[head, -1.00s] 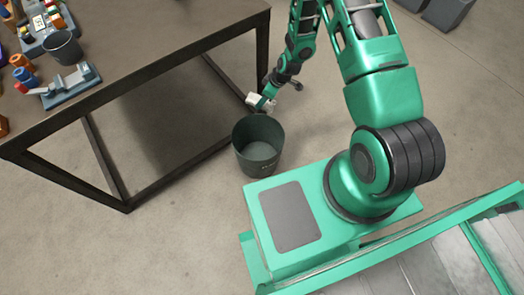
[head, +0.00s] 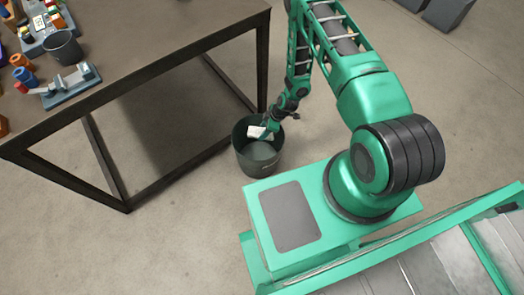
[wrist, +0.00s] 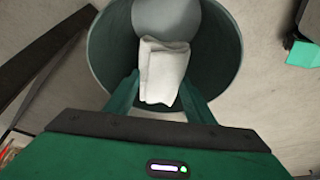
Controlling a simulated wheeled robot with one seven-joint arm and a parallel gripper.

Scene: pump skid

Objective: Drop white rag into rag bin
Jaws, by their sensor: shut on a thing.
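The white rag (head: 260,132) is at the mouth of the dark green rag bin (head: 257,164), toward its back rim in the head view. My gripper (head: 268,127) is shut on the rag, reaching in from the upper right. In the wrist view the folded rag (wrist: 163,72) sits between my two green fingers (wrist: 160,98), over the open bin (wrist: 222,60). The bin's light grey inner floor shows beyond the rag. The bin stands upright on the floor. How deep the rag is inside the bin is hard to tell.
A brown workbench (head: 150,55) with dark legs stands left of the bin, holding a small grey bucket (head: 62,46) and a grey fixture (head: 72,86). Grey containers (head: 447,12) stand at the far upper right. Concrete floor around the bin is clear.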

